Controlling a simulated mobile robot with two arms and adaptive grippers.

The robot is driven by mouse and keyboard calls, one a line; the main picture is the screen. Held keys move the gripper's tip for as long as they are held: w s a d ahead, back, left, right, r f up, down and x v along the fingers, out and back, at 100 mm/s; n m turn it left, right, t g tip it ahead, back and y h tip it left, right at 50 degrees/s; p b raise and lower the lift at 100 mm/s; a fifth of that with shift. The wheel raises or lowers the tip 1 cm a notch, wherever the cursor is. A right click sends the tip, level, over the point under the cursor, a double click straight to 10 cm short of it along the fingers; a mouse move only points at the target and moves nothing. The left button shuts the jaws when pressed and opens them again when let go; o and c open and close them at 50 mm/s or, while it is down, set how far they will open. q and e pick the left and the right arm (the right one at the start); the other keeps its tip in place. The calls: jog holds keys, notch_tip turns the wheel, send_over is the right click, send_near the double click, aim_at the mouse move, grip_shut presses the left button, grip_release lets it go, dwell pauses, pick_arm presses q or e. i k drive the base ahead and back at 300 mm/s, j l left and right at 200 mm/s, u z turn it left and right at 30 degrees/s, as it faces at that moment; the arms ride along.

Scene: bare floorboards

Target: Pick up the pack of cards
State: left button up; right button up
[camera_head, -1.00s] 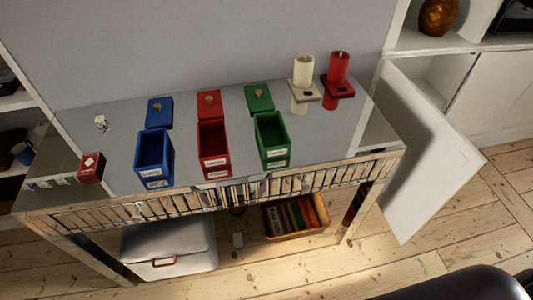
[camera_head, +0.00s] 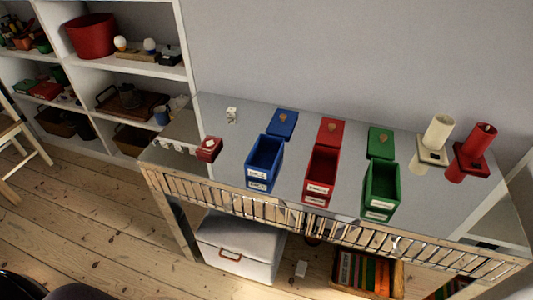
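A small dark red box with a white mark on top, which looks like the pack of cards (camera_head: 208,149), lies near the left end of the glossy table (camera_head: 222,140), close to its front edge. It stands apart from the blue box to its right. Neither gripper is in view. Dark rounded shapes at the bottom left look like parts of my own body.
Open blue (camera_head: 264,163), red (camera_head: 320,174) and green (camera_head: 381,190) boxes stand in a row, lids behind them. Candles (camera_head: 437,133) are at the right. A white case (camera_head: 240,247) and a book crate (camera_head: 368,273) sit underneath. Shelves (camera_head: 150,65) stand left; floor in front is clear.

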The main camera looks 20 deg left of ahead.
aim_at(209, 148)
jog(key=i+j+u, duration=0.1)
jog(key=u, duration=0.25)
jog(key=i+j+u, duration=0.1)
jog(key=u, duration=0.25)
jog(key=i+j+u, duration=0.1)
jog(key=u, duration=0.2)
